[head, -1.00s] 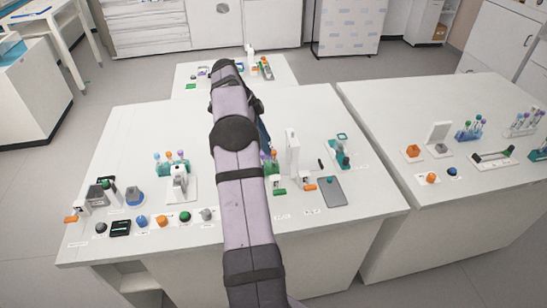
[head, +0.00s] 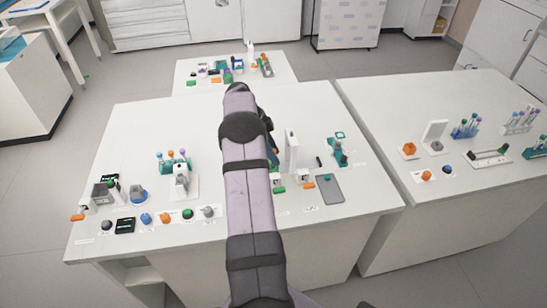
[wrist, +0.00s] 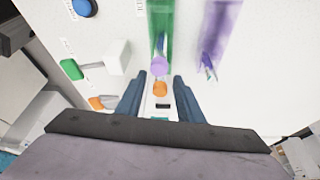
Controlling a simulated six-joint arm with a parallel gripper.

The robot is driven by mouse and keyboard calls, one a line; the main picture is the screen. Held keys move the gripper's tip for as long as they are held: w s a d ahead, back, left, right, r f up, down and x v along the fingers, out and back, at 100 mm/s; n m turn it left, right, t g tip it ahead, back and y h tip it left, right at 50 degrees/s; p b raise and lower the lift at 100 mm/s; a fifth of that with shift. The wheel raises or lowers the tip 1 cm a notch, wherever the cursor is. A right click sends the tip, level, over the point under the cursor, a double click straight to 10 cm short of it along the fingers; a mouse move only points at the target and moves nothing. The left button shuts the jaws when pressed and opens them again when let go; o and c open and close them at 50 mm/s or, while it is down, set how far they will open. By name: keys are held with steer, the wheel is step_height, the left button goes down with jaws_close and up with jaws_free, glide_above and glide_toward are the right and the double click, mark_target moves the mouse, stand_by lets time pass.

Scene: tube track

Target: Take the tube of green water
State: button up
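In the wrist view, a green upright strip (wrist: 160,22) reaches in from the top edge. It looks like a tube of green water, but I cannot be sure. A round purple cap (wrist: 159,66) sits at its lower end, and an orange round piece (wrist: 160,88) lies just below. My gripper (wrist: 160,78) is open, its two dark fingers on either side of the orange piece, with gaps on both sides. A see-through purple strip (wrist: 220,30) stands to the right. In the head view my arm hides the gripper and this spot.
On the white table (head: 130,130) a rack of capped tubes (head: 172,160) stands left of my arm. Coloured knobs (head: 146,218) line the front. A tall white stand (head: 291,153) and a grey pad (head: 329,188) are to the right. The right table holds more tubes (head: 466,127).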

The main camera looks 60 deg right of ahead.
steer(key=shift+s+d+f, duration=0.1)
steer(key=shift+f, duration=0.15)
steer(key=shift+c, duration=0.7)
steer(key=c, duration=0.7)
steer(key=shift+r, duration=0.1)
step_height(320, 180, up, 10)
steer(key=b, duration=0.3)
steer(key=shift+r, duration=0.1)
